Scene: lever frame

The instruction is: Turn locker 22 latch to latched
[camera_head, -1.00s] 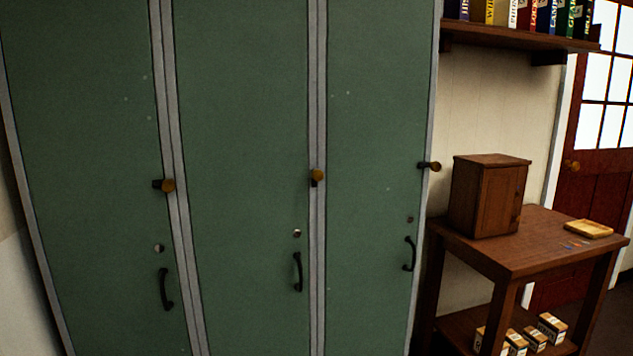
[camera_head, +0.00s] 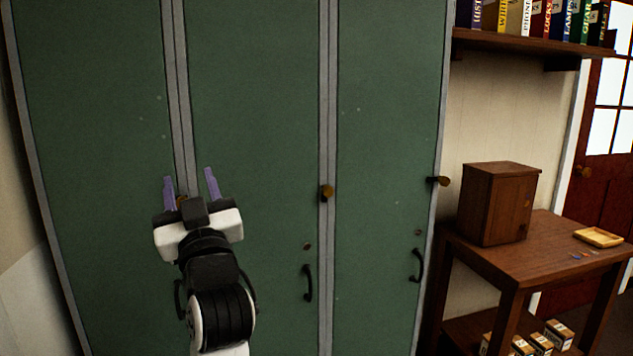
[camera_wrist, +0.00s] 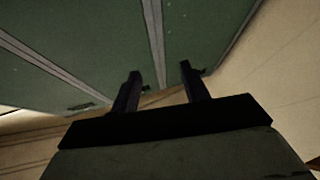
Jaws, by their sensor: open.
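Three tall green locker doors stand side by side: left (camera_head: 95,110), middle (camera_head: 255,100) and right (camera_head: 385,110). No locker number is readable, so I cannot tell which is locker 22. The middle latch (camera_head: 327,192) has a brass knob and hangs about upright. The right latch (camera_head: 440,181) lies sideways, its knob past the door's right edge. The left latch (camera_head: 181,201) is mostly hidden behind my gripper (camera_head: 190,185). My gripper is open, its purple fingers apart in front of that latch; contact cannot be told. The open fingers also show in the wrist view (camera_wrist: 160,82).
Black pull handles (camera_head: 308,283) sit below the latches. A bookshelf (camera_head: 520,40) hangs above.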

